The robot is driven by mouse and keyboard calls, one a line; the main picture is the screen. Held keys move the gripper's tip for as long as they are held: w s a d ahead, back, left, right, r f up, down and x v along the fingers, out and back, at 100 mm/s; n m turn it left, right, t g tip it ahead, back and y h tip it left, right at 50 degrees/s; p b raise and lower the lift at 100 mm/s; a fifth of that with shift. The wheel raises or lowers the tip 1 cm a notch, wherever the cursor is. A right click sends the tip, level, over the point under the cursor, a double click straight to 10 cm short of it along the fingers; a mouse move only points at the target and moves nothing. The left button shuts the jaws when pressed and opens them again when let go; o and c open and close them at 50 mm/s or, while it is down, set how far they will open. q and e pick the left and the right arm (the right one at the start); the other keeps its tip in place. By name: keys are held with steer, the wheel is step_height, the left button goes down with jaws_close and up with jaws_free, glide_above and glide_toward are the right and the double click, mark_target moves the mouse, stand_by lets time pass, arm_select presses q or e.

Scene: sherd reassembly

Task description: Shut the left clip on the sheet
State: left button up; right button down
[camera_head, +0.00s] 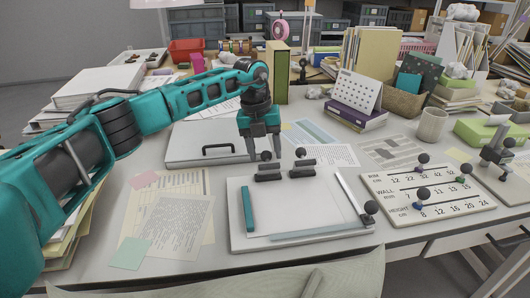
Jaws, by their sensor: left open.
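A pale board (238,240) lies at the front middle of the desk with a white sheet (300,208) on it. Two dark clips sit side by side at its far edge. The left clip (268,177) has a black ball knob (266,155) above it; the right clip (303,173) has a similar knob (300,152). I cannot tell from here whether either clip is pressed on the sheet. My left gripper (264,152) points down, open, just behind or over the left clip, its fingers appearing either side of the left knob. Contact is unclear. My right gripper is out of view.
A teal strip (248,208) and a slide with a black knob (371,207) flank the sheet. A grey case with a handle (205,151) lies behind. A numbered board with knobs (440,198) is on the right, loose papers (175,223) on the left.

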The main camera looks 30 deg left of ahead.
arm_select(q)
steer(key=shift+f, duration=0.2)
steer(key=c, duration=1)
steer(key=shift+r, duration=0.1)
steer(key=shift+c, duration=0.2)
